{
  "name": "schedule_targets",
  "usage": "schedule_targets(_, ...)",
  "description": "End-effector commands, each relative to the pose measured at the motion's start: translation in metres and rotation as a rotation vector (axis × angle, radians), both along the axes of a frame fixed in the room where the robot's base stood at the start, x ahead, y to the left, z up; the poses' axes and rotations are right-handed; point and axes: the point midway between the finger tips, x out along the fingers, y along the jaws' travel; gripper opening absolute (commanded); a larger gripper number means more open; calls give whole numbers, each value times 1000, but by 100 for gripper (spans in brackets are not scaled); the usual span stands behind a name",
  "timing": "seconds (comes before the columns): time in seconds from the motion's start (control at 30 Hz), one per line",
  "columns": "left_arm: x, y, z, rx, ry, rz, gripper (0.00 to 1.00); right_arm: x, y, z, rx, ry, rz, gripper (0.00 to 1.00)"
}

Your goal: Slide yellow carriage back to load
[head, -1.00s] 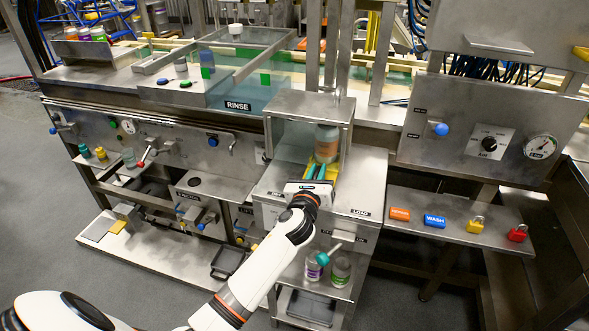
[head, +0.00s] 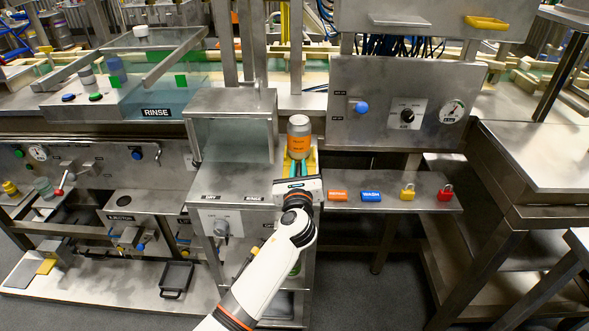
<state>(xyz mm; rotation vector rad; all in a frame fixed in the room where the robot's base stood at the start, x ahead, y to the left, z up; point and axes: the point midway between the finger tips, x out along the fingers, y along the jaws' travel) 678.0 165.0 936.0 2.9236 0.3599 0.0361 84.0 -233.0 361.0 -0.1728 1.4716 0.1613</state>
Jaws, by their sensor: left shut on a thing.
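The yellow carriage (head: 312,160) is at the right edge of the steel station, just right of the open-fronted steel hood (head: 232,101). An orange can with a silver top (head: 299,137) stands upright on it, clear of the hood. My left gripper (head: 298,169) reaches in from the front, its teal fingers shut on the carriage in front of the can. The gripper body hides the front of the carriage and the exact grip. My right gripper is not in view.
The station's steel top (head: 230,180) is bare left of the carriage. A shelf (head: 390,205) on the right holds orange and blue tags and yellow and red padlocks. A panel (head: 400,100) with a blue button, knob and gauge stands above it. The rinse tank (head: 185,95) is at left.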

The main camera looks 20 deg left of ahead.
Motion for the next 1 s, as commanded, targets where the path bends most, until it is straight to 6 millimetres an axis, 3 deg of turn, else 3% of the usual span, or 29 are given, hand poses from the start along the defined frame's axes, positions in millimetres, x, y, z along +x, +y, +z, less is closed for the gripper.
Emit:
schedule_targets(0.17,0,-4,2,-6,-3,-7,0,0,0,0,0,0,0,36)
schedule_targets(0.2,0,-4,2,-6,-3,-7,23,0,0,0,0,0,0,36)
schedule_targets(0.3,0,-3,1,-5,-3,-7,36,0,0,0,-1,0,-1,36)
schedule_targets(0.67,-7,-4,0,-2,0,-4,36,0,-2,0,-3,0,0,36)
schedule_targets(1.0,-71,-21,-1,-4,1,-7,36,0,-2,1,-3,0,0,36)
